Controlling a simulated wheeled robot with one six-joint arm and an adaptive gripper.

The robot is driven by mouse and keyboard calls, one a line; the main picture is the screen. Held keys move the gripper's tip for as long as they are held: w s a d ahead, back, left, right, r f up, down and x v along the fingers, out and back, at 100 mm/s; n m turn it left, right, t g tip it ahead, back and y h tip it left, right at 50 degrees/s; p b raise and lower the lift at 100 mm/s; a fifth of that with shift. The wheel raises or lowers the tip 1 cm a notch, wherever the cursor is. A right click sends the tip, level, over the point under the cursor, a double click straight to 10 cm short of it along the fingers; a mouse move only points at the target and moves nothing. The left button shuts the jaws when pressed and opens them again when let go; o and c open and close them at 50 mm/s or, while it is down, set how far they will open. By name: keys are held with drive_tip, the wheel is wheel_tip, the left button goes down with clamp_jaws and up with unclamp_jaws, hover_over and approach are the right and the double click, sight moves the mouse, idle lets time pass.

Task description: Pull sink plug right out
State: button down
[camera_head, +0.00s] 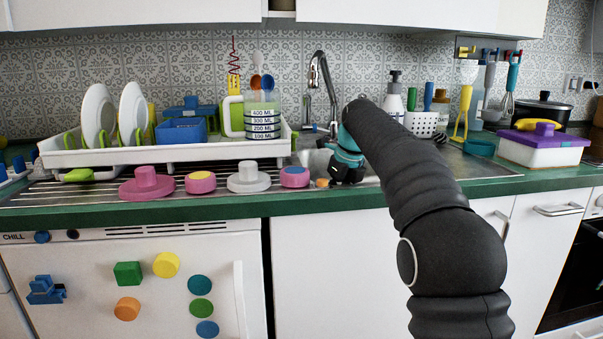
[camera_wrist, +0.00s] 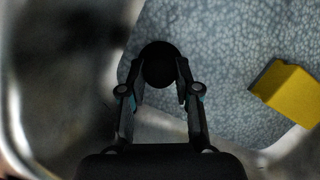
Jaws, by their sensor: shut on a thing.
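The sink plug (camera_wrist: 158,60) is a dark round knob in the wrist view, seen from above over the speckled grey-blue basin floor (camera_wrist: 218,50). My gripper (camera_wrist: 158,84) is shut on it, one finger on each side. I cannot tell whether the plug sits in the drain or is clear of it. In the head view my gripper (camera_head: 346,160) reaches down into the sink, with its fingertips and the plug hidden.
A yellow block (camera_wrist: 288,94) lies in the basin to the right of my gripper. The tap (camera_head: 320,75) stands behind the sink. A white dish rack (camera_head: 75,158) and a grey knobbed disc (camera_head: 248,180) are to the left.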

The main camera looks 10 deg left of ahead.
drive_tip(key=shift+r, duration=1.9)
drive_tip(key=shift+r, duration=0.15)
